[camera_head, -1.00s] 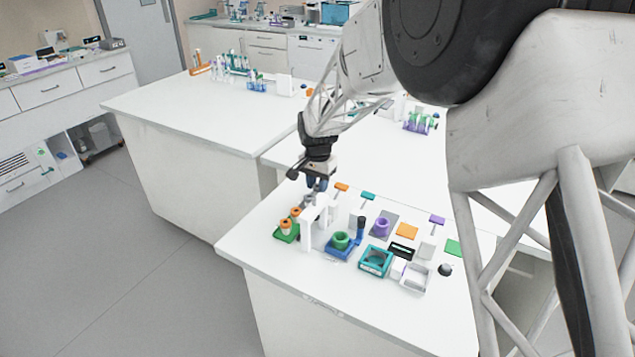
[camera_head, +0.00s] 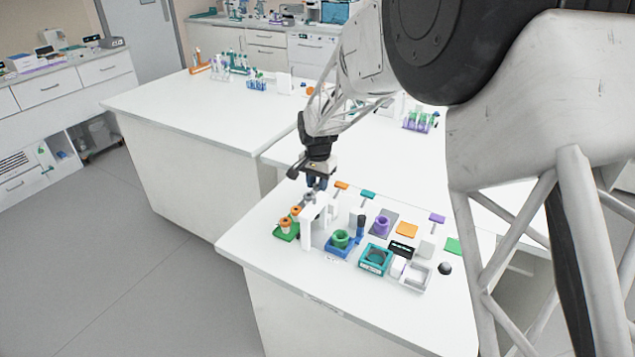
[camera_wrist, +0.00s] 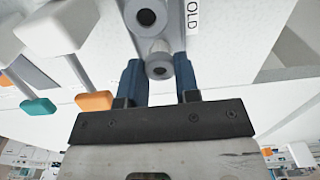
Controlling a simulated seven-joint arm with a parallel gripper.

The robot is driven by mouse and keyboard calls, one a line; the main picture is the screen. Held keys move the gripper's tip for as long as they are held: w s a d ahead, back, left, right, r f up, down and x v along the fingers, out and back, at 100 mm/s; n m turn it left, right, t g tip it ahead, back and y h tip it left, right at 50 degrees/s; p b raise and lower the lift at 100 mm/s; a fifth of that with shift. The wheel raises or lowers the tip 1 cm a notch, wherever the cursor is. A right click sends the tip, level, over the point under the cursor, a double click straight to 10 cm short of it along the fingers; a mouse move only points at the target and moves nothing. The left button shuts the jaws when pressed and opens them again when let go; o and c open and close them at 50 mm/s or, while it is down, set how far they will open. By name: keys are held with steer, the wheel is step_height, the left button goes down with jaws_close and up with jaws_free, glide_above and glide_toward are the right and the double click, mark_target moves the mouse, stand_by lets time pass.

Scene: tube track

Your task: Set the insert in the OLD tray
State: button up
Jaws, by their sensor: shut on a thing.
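My gripper (camera_head: 316,188) points down at the left back of the near bench, just behind a white upright frame (camera_head: 307,228). In the wrist view its two blue fingers (camera_wrist: 160,80) are shut on a small grey insert (camera_wrist: 158,66) with a round dark hole. A larger grey ring (camera_wrist: 147,18) lies just beyond it; I cannot tell whether the two are joined. The word OLD (camera_wrist: 193,15) is printed on a white surface beside the ring. The OLD tray's outline is cut off there, and I cannot pick it out in the head view.
A green base with orange parts (camera_head: 286,232) stands left of the frame. To the right are a blue base with a green ring (camera_head: 340,240), a teal box (camera_head: 375,260), a purple ring (camera_head: 382,224) and a white open tray (camera_head: 416,277).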

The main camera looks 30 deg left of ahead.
steer(key=o, duration=0.8)
steer(key=shift+r, duration=0.15)
steer(key=shift+r, duration=3.75)
